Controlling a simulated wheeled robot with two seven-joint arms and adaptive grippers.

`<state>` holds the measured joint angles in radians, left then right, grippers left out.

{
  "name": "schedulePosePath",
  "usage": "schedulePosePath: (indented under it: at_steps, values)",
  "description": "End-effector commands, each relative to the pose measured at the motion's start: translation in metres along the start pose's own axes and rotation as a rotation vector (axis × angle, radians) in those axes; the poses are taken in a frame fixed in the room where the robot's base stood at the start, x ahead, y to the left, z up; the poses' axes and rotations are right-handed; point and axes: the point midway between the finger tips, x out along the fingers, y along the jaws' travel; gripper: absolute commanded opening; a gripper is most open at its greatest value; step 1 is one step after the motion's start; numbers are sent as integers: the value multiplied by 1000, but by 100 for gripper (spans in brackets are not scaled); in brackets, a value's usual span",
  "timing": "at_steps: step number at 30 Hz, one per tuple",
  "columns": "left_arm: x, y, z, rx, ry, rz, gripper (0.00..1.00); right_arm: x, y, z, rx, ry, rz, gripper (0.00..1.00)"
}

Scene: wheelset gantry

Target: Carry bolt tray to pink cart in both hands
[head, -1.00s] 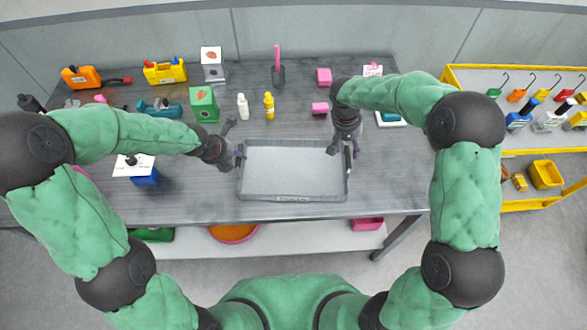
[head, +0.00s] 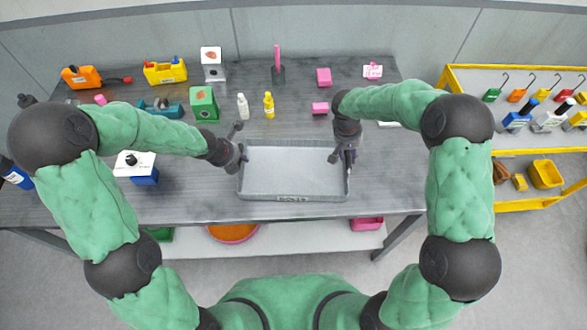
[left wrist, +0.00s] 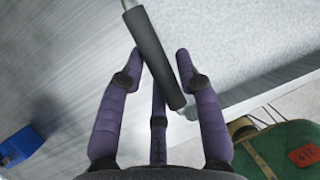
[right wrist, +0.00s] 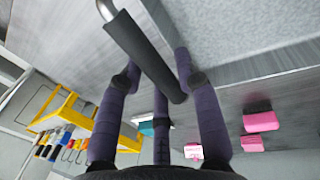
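The bolt tray (head: 292,197) is a shallow grey tray at the front middle of the table, and it looks empty. My left gripper (head: 240,152) is at its left end and my right gripper (head: 343,154) at its right end. In the left wrist view, a dark bar handle (left wrist: 154,55) lies slantwise between the spread fingers of my left gripper (left wrist: 156,58). In the right wrist view, the other dark handle (right wrist: 143,55) lies between the spread fingers of my right gripper (right wrist: 157,63). Neither gripper is closed on its handle. I see no pink cart.
The grey table (head: 386,200) holds a green box (head: 204,104), small bottles (head: 243,106) and pink blocks (head: 324,77) behind the tray. A yellow-framed cart (head: 520,203) with tools stands at the right. An orange bowl (head: 233,233) sits on the shelf below.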

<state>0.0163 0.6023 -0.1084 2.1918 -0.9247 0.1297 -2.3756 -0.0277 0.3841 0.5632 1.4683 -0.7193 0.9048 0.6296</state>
Motion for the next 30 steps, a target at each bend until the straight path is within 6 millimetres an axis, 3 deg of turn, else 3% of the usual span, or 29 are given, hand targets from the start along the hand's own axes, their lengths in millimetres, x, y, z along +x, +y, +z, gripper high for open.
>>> schedulePosePath:
  at_steps: [1,2,3,17,30]
  values:
    - [0,0,0,0,0,0,10,0,0,0,0,0,0,10]
    - [0,0,0,0,0,0,2,0,0,0,0,0,0,1]
    - [0,0,0,0,0,0,0,0,0,0,0,0,0,0]
    - [-3,-1,2,1,-1,0,0,-3,0,0,0,1,0,0]
    - [-30,-7,13,1,-1,0,0,-33,6,-1,0,2,0,0]
